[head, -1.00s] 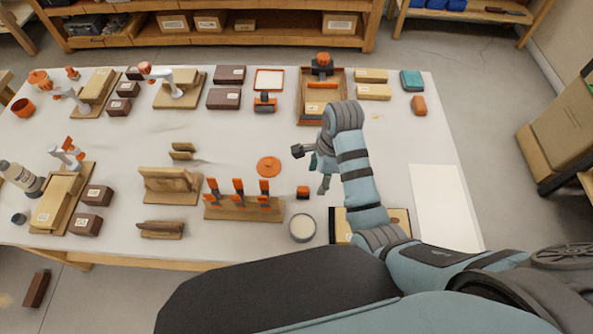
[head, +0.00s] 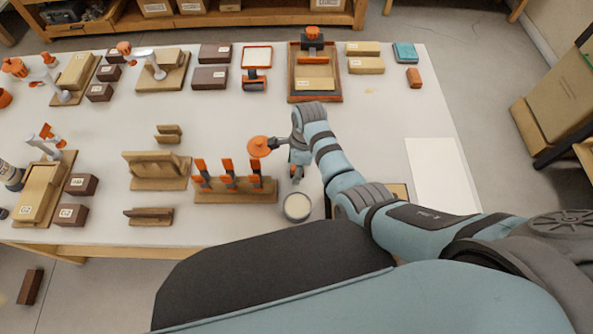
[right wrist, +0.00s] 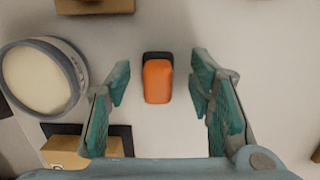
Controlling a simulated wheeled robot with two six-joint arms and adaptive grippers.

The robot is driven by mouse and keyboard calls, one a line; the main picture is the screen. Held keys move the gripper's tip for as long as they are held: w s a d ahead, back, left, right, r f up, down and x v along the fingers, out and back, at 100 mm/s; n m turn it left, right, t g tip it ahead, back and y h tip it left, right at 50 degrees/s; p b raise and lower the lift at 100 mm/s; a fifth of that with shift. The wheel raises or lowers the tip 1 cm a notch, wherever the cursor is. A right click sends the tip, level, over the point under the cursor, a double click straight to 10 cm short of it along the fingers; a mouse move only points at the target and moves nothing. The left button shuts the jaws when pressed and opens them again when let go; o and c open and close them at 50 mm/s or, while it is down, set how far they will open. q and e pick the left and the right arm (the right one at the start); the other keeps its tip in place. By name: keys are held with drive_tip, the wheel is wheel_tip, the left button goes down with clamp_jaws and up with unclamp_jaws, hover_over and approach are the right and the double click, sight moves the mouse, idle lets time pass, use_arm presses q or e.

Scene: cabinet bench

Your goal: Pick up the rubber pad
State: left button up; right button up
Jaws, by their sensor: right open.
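A small orange block with a black end (right wrist: 157,80), which I take to be the rubber pad, lies on the white table. In the right wrist view it sits between the two teal-lined fingers of my right gripper (right wrist: 161,84), with a gap on each side. My right gripper (head: 297,168) is open and points down over the table. In the head view it hides most or all of the block. My left gripper is not in view.
A round tin with a pale top (head: 297,207) stands close to my right gripper; it also shows in the right wrist view (right wrist: 42,78). A wooden rack with orange-handled tools (head: 235,190) and an orange disc (head: 259,147) are left of the gripper. A white sheet (head: 440,175) lies right.

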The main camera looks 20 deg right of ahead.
drive_tip(key=shift+s+r, duration=0.1)
drive_tip(key=shift+r, duration=0.05)
drive_tip(key=shift+s, duration=0.1)
drive_tip(key=shift+c, duration=1.4)
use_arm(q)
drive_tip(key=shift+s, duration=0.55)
use_arm(e)
clamp_jaws()
wheel_tip(320, 180, up, 10)
drive_tip(key=p, duration=0.3)
drive_tip(key=shift+f, duration=0.25)
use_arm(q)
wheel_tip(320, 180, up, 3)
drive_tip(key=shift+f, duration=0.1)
use_arm(e)
drive_tip(key=shift+r, duration=0.3)
